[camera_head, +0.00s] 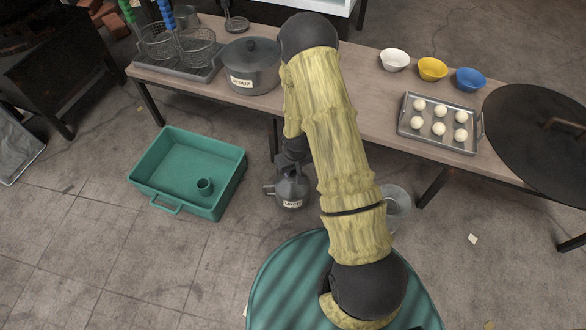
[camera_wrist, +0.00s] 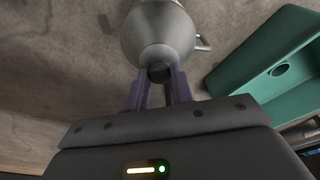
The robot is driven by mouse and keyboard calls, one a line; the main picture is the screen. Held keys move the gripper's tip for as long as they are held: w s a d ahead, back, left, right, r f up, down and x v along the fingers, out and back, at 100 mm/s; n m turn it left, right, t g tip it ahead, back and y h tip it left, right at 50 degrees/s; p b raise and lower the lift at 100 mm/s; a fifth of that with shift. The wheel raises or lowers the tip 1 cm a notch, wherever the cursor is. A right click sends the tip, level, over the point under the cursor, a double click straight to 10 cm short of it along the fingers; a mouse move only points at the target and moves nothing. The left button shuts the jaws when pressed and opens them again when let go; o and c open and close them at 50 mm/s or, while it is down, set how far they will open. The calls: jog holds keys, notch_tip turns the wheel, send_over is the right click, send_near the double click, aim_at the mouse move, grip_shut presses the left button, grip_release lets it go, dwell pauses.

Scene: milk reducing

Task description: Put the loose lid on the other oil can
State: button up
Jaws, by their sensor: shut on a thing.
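A grey metal oil can (camera_head: 291,191) with a pale label, a conical top and a side handle hangs or stands below my gripper (camera_head: 294,148); I cannot tell whether its base touches anything. In the wrist view, my gripper (camera_wrist: 160,88) is shut on the dark knob at the top of the can (camera_wrist: 157,32). I cannot tell whether the knob belongs to a separate lid. I cannot make out a second oil can or a loose lid; my arm hides part of the scene.
The long table (camera_head: 350,75) carries a lidded pot (camera_head: 250,68), wire baskets, bowls (camera_head: 432,69) and a tray of white balls (camera_head: 438,143). A clear round vessel (camera_head: 400,200) is partly behind my arm.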

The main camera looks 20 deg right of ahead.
jog(key=shift+p, duration=0.3)
dwell(0.6)
jog(key=o, duration=1)
jog(key=shift+o, duration=0.6)
jog(key=o, duration=0.4)
jog(key=shift+r+p, duration=3.35)
jog(key=shift+r, duration=0.15)
jog(key=shift+c, duration=0.4)
